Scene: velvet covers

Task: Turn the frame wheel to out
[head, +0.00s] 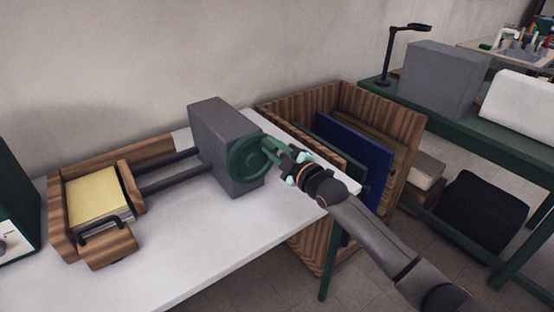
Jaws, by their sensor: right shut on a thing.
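The frame wheel (247,159) is a green round wheel on the right face of a grey box (216,125) that stands on the white table. Two dark rods (172,173) run left from the box to a wooden frame (130,188). My right gripper (281,157) is at the wheel's right side, shut on a green part there that looks like the wheel's handle. The fingers partly hide that part. Any in or out marking is too small to read. My left gripper is out of view.
A yellow-topped stack (95,193) lies in the wooden frame, with a black handle (100,226) in front. A wooden crate (405,125) with upright boards stands right of the table. The white tabletop (205,235) in front of the box is clear.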

